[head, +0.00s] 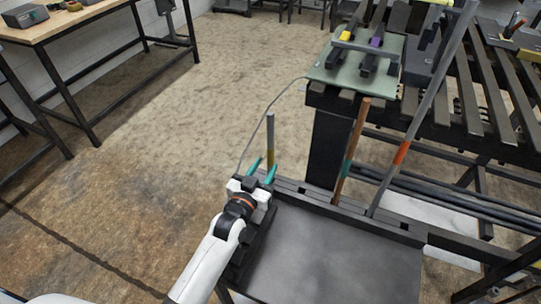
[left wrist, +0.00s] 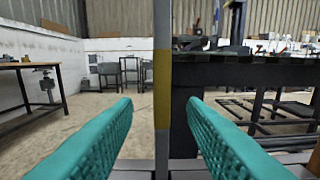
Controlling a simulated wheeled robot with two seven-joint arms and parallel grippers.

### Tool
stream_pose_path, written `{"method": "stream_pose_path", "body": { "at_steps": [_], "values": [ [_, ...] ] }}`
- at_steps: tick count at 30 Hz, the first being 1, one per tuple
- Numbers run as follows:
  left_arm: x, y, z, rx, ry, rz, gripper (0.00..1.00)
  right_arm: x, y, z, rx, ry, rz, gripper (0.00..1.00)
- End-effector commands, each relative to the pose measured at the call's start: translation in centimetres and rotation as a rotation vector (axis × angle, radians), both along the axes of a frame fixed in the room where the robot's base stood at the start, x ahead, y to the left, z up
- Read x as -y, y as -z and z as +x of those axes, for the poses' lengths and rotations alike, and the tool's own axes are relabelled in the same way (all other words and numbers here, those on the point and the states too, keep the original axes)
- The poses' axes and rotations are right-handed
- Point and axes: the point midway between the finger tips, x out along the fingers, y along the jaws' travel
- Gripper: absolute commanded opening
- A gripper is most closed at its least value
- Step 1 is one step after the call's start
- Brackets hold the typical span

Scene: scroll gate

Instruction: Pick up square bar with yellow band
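The square bar with a yellow band (head: 270,132) stands upright at the left end of the dark rack (head: 301,187). It is grey at the top, with the dull yellow band lower down. In the left wrist view the bar (left wrist: 162,90) runs vertically through the middle, between my teal fingers in the picture. My left gripper (head: 262,171) is open and empty, close to the bar; the fingers show apart on either side (left wrist: 162,125). I cannot tell whether the fingertips reach past the bar. My right gripper is not in view.
A brown bar with a teal band (head: 350,150) and a long tilted grey bar with an orange band (head: 402,152) stand further right in the rack. A slatted table (head: 490,95) with a pale green plate (head: 346,78) is behind. A wooden bench (head: 60,22) stands far left.

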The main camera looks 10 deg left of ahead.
Motion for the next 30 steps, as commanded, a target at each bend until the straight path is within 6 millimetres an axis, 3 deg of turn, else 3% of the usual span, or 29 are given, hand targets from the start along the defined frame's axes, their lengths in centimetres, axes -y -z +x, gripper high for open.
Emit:
{"method": "stream_pose_path", "body": {
  "at_steps": [7, 16, 23, 30],
  "values": [
    [0.9, -0.1, 3.6, 0.002, 0.001, -0.001, 0.38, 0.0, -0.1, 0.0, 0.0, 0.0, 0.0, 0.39],
    [1.0, -0.1, 4.1, 0.001, 0.001, 0.0, 0.38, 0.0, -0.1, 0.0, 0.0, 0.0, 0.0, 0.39],
    [1.0, -0.1, 4.1, 0.001, 0.001, 0.0, 0.02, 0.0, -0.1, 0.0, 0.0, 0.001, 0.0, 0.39],
    [1.0, -0.3, 4.2, 0.006, 0.001, -0.001, 0.0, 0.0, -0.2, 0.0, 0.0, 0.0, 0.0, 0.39]
  ]
}}
